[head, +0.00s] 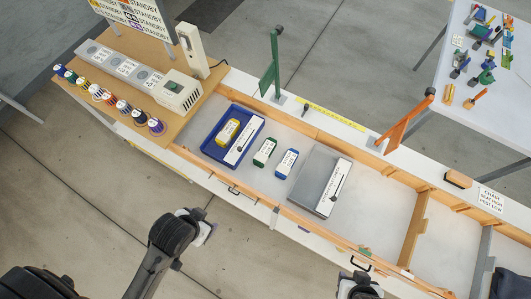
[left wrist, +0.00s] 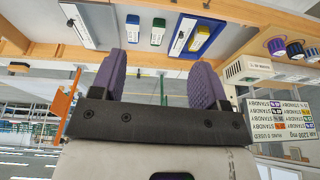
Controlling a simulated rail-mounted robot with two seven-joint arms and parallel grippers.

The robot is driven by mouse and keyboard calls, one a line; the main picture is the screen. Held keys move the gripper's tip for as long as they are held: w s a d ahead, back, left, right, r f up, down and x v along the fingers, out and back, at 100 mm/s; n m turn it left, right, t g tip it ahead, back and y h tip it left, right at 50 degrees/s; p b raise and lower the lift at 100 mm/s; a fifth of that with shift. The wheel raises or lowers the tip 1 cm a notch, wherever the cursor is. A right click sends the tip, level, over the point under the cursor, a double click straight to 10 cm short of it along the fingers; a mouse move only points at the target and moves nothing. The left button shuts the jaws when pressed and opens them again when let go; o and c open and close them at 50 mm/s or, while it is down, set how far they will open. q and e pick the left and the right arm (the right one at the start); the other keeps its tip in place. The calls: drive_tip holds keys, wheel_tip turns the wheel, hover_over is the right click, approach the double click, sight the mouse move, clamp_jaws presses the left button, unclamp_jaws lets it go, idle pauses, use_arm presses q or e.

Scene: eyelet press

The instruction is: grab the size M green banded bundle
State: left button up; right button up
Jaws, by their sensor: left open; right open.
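The green banded bundle (head: 265,152) lies in the open bench drawer, between the blue tray and a blue banded bundle (head: 287,164). Its white label is too small to read, so I cannot confirm size M. It also shows in the left wrist view (left wrist: 158,32), beyond the purple fingers.
A blue tray (head: 214,151) holds a yellow bundle (head: 228,132) and a white labelled strip. A grey box (head: 315,172) stands right of the bundles. Wooden drawer rims, a green upright (head: 270,72) and an orange upright (head: 405,123) border the space. Spools (head: 108,97) line the left bench.

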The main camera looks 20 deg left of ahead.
use_arm(q)
drive_tip(key=o, duration=0.5)
drive_tip(key=shift+d, duration=0.15)
